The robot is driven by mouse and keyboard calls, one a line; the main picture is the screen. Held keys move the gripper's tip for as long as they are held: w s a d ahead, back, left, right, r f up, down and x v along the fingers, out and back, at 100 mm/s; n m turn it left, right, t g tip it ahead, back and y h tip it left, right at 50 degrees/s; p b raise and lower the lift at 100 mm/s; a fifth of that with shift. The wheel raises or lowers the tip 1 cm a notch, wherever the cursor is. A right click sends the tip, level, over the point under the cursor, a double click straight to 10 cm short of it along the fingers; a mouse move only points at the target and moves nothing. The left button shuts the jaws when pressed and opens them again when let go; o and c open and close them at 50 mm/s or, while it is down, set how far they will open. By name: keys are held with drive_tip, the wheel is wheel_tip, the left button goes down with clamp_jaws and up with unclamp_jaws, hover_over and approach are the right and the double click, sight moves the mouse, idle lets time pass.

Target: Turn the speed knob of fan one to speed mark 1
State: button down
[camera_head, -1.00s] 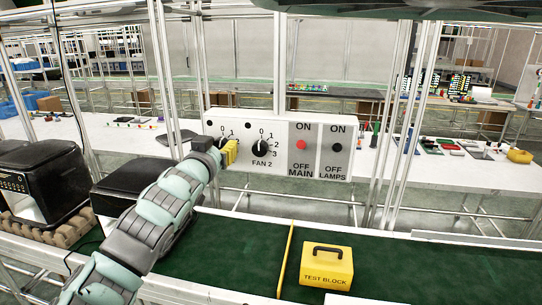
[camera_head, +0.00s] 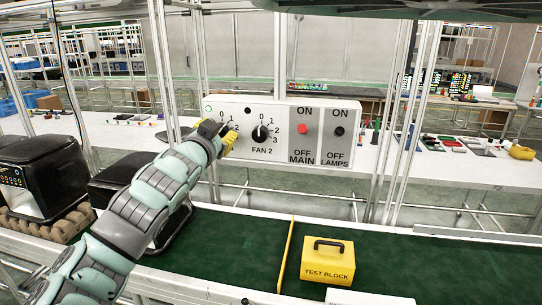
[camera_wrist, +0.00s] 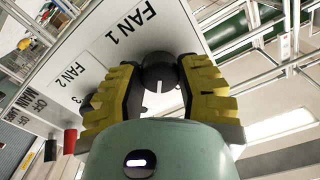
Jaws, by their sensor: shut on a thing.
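The white control panel (camera_head: 274,158) hangs above the conveyor. My gripper (camera_head: 218,134) is at its left part, over the fan one dial. In the wrist view, my yellow-padded fingers (camera_wrist: 158,92) are shut on the black fan one knob (camera_wrist: 158,68), one on each side, below the "FAN 1" label (camera_wrist: 132,23). The knob's white line points down in that picture, toward my palm. In the head view my gripper hides the knob; marks 0, 1 and 2 show around it. A small green ring (camera_head: 208,107) shows above the dial.
The fan two knob (camera_head: 260,134) is close to the right of my gripper, then the red main switch (camera_head: 302,128) and black lamps switch (camera_head: 339,131). A yellow test block (camera_head: 327,262) sits on the green belt (camera_head: 235,250). Vertical posts stand behind.

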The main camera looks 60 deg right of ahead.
drive_tip(key=shift+s+d+r, duration=0.1)
drive_tip(key=shift+s+r, duration=0.05)
drive_tip(key=shift+r, duration=0.05)
drive_tip(key=c, duration=0.5)
unclamp_jaws()
drive_tip(key=shift+f, duration=0.1)
drive_tip(key=shift+v, duration=3.8)
